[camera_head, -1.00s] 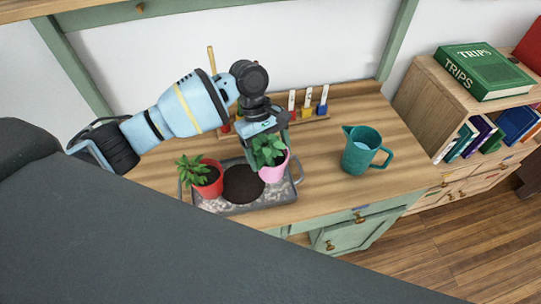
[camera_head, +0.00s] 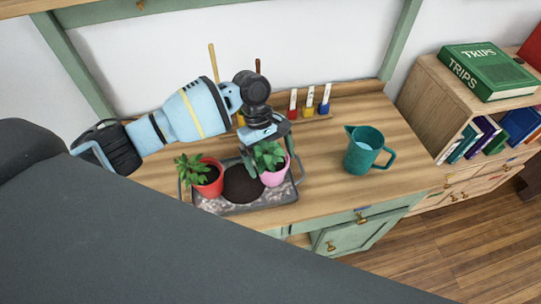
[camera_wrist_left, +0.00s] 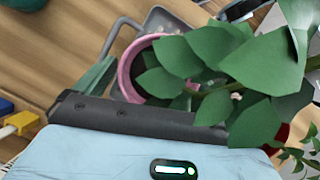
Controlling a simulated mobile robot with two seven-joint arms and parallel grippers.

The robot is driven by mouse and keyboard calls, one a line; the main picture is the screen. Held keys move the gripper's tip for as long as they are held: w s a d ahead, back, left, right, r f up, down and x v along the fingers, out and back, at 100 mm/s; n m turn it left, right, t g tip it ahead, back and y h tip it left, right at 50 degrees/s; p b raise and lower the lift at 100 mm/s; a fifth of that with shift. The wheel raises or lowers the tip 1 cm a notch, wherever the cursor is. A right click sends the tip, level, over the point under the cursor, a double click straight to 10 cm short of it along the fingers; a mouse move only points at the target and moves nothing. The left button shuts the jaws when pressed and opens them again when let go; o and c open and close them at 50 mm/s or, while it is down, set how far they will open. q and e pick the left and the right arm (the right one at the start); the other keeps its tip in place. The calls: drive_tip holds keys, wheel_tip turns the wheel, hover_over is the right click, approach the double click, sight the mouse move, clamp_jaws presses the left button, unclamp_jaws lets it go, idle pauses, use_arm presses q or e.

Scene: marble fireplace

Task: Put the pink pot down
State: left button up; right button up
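The pink pot (camera_head: 275,179) with a green leafy plant (camera_head: 268,156) stands upright at the right end of the grey tray (camera_head: 240,209). My left gripper (camera_head: 268,158) is above the pot, its fingers spread apart on either side of the plant. In the left wrist view the pot's pink rim (camera_wrist_left: 126,72) shows beyond one finger (camera_wrist_left: 92,80), with a gap between them. Leaves hide part of the pot and the other finger there. My right gripper is not in view.
A red pot (camera_head: 209,186) with a plant stands at the tray's left end, with dark soil (camera_head: 241,185) between the pots. A teal watering jug (camera_head: 364,150) stands right of the tray. Small coloured holders (camera_head: 309,101) line the back. The counter between tray and jug is clear.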

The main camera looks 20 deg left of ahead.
use_arm(q)
drive_tip(key=shift+o, duration=0.2)
drive_tip(key=v, duration=1.2)
drive_tip(key=shift+r+p, duration=0.2)
drive_tip(key=shift+p, duration=0.25)
drive_tip(key=shift+s, duration=0.1)
